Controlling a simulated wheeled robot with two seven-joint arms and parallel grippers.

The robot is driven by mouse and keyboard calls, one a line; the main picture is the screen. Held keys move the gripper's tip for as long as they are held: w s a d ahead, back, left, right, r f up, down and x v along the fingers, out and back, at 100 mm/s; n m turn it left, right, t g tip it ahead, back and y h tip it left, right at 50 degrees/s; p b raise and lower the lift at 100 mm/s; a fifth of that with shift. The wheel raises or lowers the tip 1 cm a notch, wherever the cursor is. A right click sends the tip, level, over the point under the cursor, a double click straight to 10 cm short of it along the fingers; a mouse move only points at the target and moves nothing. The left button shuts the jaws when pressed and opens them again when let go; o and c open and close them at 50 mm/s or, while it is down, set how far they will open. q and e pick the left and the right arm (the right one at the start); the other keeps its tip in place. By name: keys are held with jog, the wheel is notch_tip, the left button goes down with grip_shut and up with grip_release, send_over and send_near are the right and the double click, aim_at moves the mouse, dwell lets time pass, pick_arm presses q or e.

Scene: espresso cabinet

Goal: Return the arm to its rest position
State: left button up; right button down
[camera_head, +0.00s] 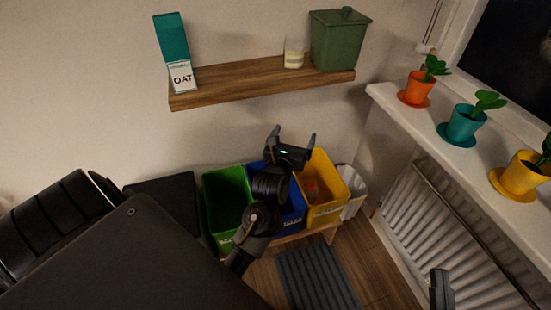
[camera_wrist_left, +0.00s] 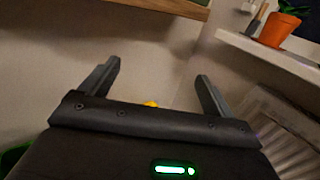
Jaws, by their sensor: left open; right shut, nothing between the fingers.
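My left gripper (camera_head: 295,136) is raised in front of the wall, above the blue bin and below the wooden shelf. Its fingers are spread, and they also show apart and empty in the left wrist view (camera_wrist_left: 158,70). The left arm comes down past the blue bin (camera_head: 294,215) and hides part of it. My right gripper (camera_head: 440,287) shows only as a small dark tip at the bottom right, with its fingers together and nothing held.
A green bin (camera_head: 225,198) and a yellow bin (camera_head: 326,200) stand beside the blue one. The wooden shelf (camera_head: 255,82) holds an oat carton (camera_head: 176,52), a glass (camera_head: 294,52) and a green canister (camera_head: 338,42). Potted plants line the windowsill (camera_head: 425,125) above a radiator (camera_head: 430,225).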

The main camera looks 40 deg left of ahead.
dwell(0.5)
